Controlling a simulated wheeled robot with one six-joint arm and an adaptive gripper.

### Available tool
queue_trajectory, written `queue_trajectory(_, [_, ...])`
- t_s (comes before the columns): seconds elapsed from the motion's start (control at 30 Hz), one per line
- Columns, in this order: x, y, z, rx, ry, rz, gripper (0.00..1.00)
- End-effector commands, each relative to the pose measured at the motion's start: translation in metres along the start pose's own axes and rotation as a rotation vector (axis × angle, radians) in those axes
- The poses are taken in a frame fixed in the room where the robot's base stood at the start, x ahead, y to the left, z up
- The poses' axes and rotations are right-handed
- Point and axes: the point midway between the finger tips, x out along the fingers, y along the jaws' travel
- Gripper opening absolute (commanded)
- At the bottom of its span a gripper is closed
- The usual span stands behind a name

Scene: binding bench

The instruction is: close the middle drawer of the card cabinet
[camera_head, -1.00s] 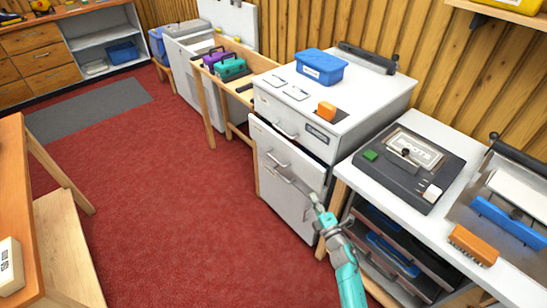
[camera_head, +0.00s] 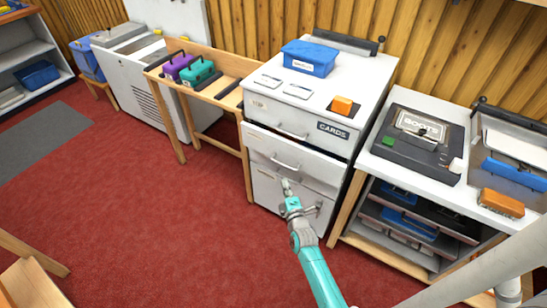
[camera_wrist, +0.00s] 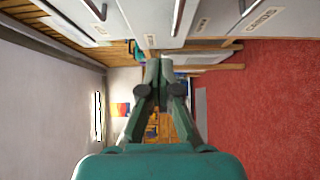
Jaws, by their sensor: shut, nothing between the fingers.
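The white card cabinet (camera_head: 358,100) stands against the wooden wall, with a "CARDS" label on its upper front. Its middle drawer (camera_head: 315,168) is partly open: the front stands out from the cabinet, with a dark gap above it. The top and bottom drawers look shut. My gripper (camera_head: 287,183) is shut and empty, in front of the cabinet just below the middle drawer's handle (camera_head: 285,164); I cannot tell whether it touches. In the wrist view my closed fingers (camera_wrist: 160,68) show, with the cabinet fronts along the top edge, seen sideways.
A blue bin (camera_head: 310,60) and an orange block (camera_head: 342,105) sit on the cabinet. A wooden trestle with purple and teal boxes (camera_head: 202,75) stands to the left. A white-topped bench (camera_head: 385,165) with a dark machine is close at right. Red carpet in front is clear.

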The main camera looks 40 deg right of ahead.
Motion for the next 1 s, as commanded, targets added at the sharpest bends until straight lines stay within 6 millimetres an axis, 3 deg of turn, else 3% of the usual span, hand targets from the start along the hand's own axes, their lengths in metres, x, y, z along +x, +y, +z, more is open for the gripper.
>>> queue_trajectory(0.17, [0.016, 0.001, 0.0, 0.0, 0.0, 0.001, 0.0])
queue_trajectory(0.7, [0.104, 0.001, 0.002, -0.001, -0.001, 0.001, 0.0])
queue_trajectory(1.0, [0.122, 0.001, 0.023, -0.001, -0.002, 0.001, 0.0])
